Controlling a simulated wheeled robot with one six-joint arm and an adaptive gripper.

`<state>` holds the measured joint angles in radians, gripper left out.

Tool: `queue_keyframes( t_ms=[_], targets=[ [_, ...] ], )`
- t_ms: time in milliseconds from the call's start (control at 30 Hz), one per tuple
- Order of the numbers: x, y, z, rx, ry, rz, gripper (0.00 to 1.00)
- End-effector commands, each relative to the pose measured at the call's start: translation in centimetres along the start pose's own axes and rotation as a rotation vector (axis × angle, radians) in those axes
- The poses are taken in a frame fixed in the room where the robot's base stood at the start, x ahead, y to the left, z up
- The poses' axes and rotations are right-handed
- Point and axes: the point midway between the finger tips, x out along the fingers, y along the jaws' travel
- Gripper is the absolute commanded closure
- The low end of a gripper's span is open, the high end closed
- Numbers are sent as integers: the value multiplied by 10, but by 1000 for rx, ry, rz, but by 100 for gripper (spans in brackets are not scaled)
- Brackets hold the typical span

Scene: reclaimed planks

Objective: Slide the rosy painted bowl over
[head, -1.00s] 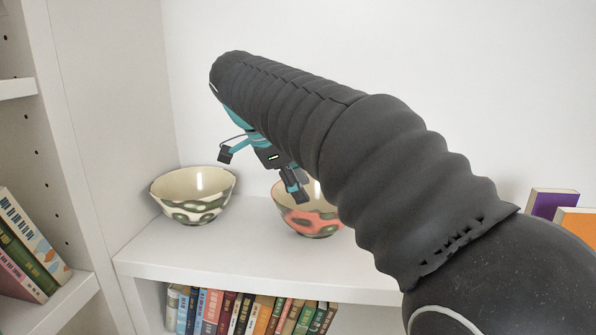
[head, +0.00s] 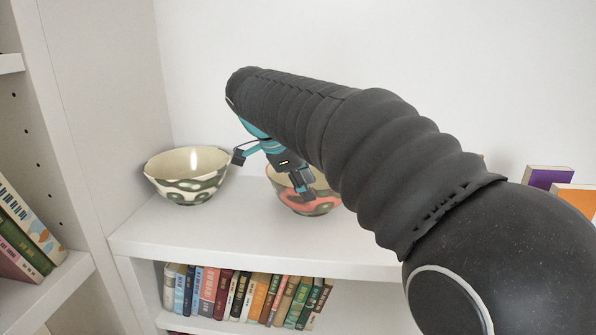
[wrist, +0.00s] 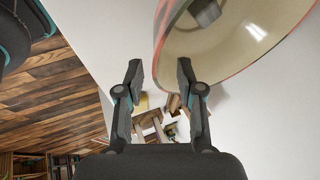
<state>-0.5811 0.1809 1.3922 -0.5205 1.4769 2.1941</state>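The rosy painted bowl (head: 318,205) stands upright on the white shelf, its red outside with green patches and cream inside partly hidden by my arm and gripper. In the wrist view the bowl (wrist: 245,45) fills the upper right. My gripper (head: 270,173) is open and empty. One finger overlaps the front of the rosy bowl in the head view; the other is left of it, near the other bowl's rim. In the wrist view the right finger of my gripper (wrist: 160,76) overlaps the rosy bowl's edge; I cannot tell whether it touches.
A cream and green bowl (head: 186,188) stands to the left on the same shelf (head: 250,240), near the side wall. Several books (head: 245,297) fill the shelf below. A purple book (head: 547,178) and an orange one (head: 577,198) stand at the right. The shelf front is clear.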

Motion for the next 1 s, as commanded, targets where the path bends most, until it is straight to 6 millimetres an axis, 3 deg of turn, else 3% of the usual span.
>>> queue_keyframes(
  t_ms=[200, 400, 833, 867, 1000],
  targets=[
    [37, 0, 0, 0, 1, 2, 63],
    [58, 0, 0, 0, 1, 1, 63],
    [65, 0, 0, -1, 0, 0, 63],
    [65, 0, 0, 0, 0, 0, 65],
    [64, 0, 0, 0, 0, 0, 100]
  ],
)
